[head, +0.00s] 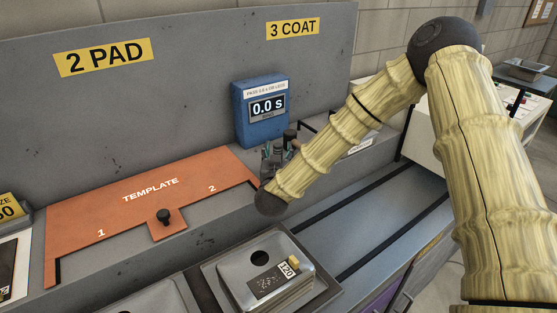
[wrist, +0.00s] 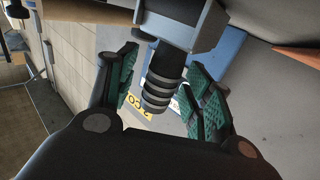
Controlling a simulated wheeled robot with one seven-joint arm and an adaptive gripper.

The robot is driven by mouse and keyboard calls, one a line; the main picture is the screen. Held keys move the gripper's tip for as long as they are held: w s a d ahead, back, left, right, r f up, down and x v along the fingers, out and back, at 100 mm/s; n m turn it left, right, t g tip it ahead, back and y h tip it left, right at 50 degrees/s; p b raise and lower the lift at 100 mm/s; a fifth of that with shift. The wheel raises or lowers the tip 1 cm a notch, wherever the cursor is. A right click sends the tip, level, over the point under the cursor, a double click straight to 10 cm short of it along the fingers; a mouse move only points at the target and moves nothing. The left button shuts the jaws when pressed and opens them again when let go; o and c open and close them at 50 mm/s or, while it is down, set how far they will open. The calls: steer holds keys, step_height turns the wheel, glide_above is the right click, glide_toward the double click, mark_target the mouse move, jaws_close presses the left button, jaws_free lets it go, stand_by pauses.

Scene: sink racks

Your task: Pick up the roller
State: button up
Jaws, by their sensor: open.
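A black ridged handle (wrist: 160,90), which looks like the roller's, shows in the wrist view below a grey block. My gripper (wrist: 165,76) is open, with one green-padded finger on each side of this handle. I cannot tell whether either pad touches it. In the head view my gripper (head: 275,156) is small and dark, in front of the blue timer box. A dark upright piece (head: 290,136) stands beside it there. My own wrist and arm hide much of this area, so the roller's full shape cannot be made out.
The blue timer box (head: 261,112) reads 0.0 s and stands close behind my gripper. An orange template (head: 130,208) with a black knob lies to the left. A metal block marked 120 (head: 240,268) sits in front. Dark rails (head: 350,215) run along the bench at right.

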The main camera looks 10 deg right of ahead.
steer(key=c, duration=1.1)
